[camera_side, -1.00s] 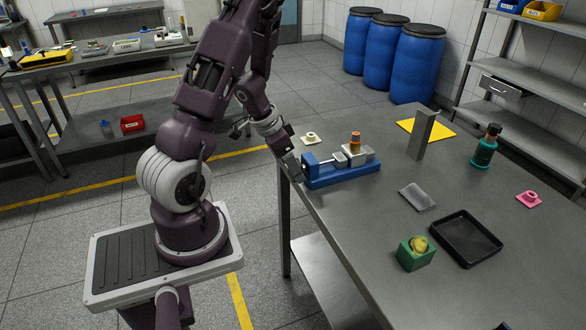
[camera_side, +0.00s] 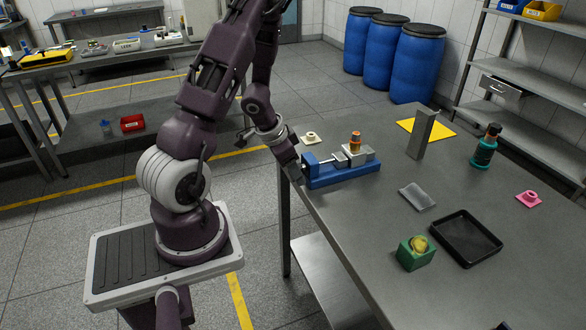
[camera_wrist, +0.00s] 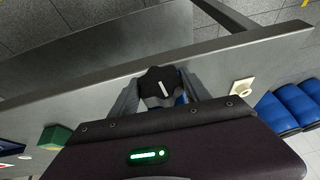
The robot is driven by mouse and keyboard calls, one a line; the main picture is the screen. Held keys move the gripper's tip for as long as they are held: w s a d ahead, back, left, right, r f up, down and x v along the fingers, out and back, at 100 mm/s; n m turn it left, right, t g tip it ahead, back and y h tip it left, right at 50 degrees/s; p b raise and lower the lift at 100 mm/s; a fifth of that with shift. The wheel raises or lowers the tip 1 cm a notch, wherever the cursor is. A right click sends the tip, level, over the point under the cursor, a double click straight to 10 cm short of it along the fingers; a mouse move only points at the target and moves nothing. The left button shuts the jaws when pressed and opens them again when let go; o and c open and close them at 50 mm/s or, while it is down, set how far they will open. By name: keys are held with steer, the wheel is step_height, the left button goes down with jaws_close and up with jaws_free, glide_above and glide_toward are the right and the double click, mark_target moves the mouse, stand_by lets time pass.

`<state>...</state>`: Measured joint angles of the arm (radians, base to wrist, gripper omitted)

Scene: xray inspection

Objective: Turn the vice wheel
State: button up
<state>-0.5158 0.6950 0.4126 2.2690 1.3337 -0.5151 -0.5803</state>
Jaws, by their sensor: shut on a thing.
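The blue vice (camera_side: 340,172) lies near the left edge of the grey table, with an orange and dark piece (camera_side: 355,141) upright at its jaws. Its black lobed wheel (camera_wrist: 161,87), marked with a white line, shows in the wrist view. My gripper (camera_side: 297,174) is at the vice's left end. In the wrist view its two grey fingers (camera_wrist: 160,95) stand on either side of the wheel, shut on it. The white line points nearly straight up, tilted slightly left. In the side view the wheel is hidden by my gripper.
A cream flanged part (camera_side: 310,138) lies just behind the vice.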

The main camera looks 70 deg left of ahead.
steer(key=shift+d+f+m+y, duration=0.1)
steer(key=shift+d+m+y, duration=0.25)
steer(key=shift+y, duration=0.85)
steer(key=shift+a+y, duration=0.1)
steer(key=shift+y, duration=0.3)
steer(key=o, duration=1.4)
steer(key=shift+a, duration=0.1)
steer(key=shift+r, duration=0.2)
steer(key=v, duration=0.7)
